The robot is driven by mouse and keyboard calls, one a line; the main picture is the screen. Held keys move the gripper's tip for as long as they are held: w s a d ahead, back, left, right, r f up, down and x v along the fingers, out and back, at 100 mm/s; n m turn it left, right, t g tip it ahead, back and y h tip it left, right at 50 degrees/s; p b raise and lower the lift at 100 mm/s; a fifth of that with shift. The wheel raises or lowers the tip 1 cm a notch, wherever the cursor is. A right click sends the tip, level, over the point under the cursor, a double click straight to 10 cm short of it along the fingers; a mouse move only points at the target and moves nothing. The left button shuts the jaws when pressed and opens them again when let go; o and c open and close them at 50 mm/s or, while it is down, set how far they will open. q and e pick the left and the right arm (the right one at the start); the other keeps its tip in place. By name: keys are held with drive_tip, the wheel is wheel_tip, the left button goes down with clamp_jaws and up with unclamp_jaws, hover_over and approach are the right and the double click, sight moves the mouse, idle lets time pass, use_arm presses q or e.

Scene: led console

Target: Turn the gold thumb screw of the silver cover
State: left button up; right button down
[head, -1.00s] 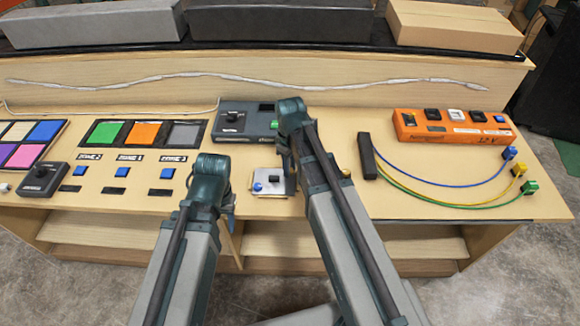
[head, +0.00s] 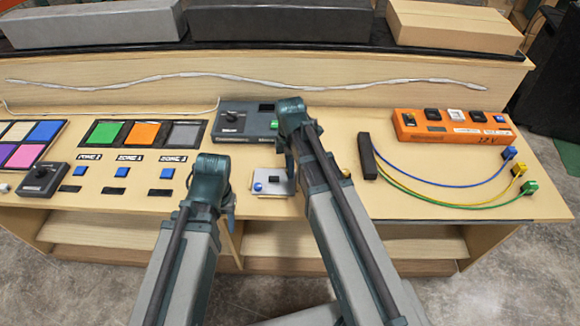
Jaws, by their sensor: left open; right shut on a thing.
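The silver cover (head: 267,189) is a small pale plate near the front of the bench, with a dark knob and a blue knob on or beside it. My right gripper (head: 291,175) points down at the cover's right edge. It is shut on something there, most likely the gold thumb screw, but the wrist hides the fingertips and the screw. My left gripper (head: 231,205) is open and empty at the bench's front edge, left of the cover and apart from it.
A dark console box (head: 245,120) stands behind the cover. Colored panels (head: 145,133) and blue buttons lie to the left. An orange power box (head: 453,127), a black bar (head: 367,156) and plugged cables lie to the right. A small yellow piece (head: 346,174) shows beside my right arm.

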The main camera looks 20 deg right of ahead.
drive_tip(key=shift+s+a+n, duration=0.1)
drive_tip(key=shift+n, duration=0.4)
drive_tip(key=c, duration=0.6)
unclamp_jaws()
drive_tip(key=shift+r, duration=0.15)
wheel_tip(320, 180, up, 14)
drive_tip(key=p, duration=1.4)
drive_tip(key=shift+f, duration=0.25)
